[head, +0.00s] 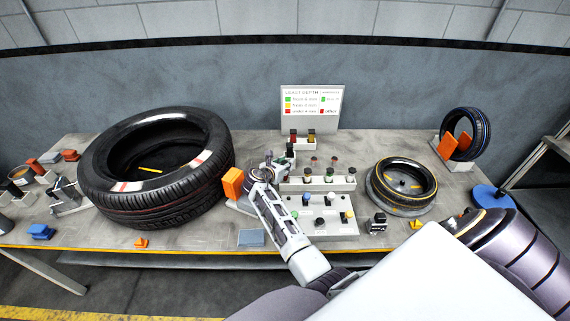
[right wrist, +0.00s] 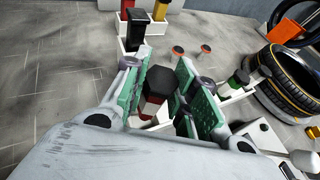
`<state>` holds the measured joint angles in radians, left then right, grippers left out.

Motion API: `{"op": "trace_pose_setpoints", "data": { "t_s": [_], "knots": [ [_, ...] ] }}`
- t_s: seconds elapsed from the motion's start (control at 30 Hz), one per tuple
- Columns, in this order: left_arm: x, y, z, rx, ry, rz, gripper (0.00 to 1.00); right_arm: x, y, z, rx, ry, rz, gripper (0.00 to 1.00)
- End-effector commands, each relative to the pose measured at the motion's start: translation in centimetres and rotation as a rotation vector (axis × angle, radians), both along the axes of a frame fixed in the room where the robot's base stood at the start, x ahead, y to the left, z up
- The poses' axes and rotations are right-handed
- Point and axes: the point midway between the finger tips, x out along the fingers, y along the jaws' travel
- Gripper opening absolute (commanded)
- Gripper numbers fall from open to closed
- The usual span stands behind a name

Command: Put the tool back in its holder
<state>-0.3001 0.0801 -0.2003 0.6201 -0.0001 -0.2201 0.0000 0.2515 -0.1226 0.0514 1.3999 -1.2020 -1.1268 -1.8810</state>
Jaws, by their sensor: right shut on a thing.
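My right gripper (head: 267,172) is over the left end of a white rack (head: 345,183) on the bench. In the right wrist view its green-padded fingers (right wrist: 158,98) are shut on a tool (right wrist: 158,82) with a black top and a red and white lower body. The tool stands roughly upright between the pads. White holder material shows around its lower end, but I cannot tell whether the tip is in a slot. Several green and black tools (head: 329,174) stand in the rack to the right. My left gripper is not in view.
A large tyre (head: 205,185) lies left, with an orange block (head: 232,183) beside the gripper. A smaller yellow-striped tyre (head: 427,192) lies right. A small holder (head: 303,144) with red and yellow tools stands behind. A white panel with knobs (head: 315,228) is in front.

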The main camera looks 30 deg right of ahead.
Motion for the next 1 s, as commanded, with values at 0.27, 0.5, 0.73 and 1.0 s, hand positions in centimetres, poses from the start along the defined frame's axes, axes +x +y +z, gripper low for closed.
{"op": "trace_pose_setpoints", "data": {
  "t_s": [0.27,0.5,0.73,1.0],
  "knots": [
    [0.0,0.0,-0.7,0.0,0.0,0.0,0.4,0.0,0.0,-1.8,0.0,0.001,0.0,0.0],
    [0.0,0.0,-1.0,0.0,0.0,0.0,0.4,0.0,0.0,-2.9,-0.001,0.002,0.0,0.0],
    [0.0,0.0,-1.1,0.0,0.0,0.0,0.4,0.0,0.0,-3.1,-0.001,0.0,-0.001,0.0],
    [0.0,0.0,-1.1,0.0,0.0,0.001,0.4,0.0,0.0,-3.1,-0.001,0.0,-0.001,0.3]
  ]
}}
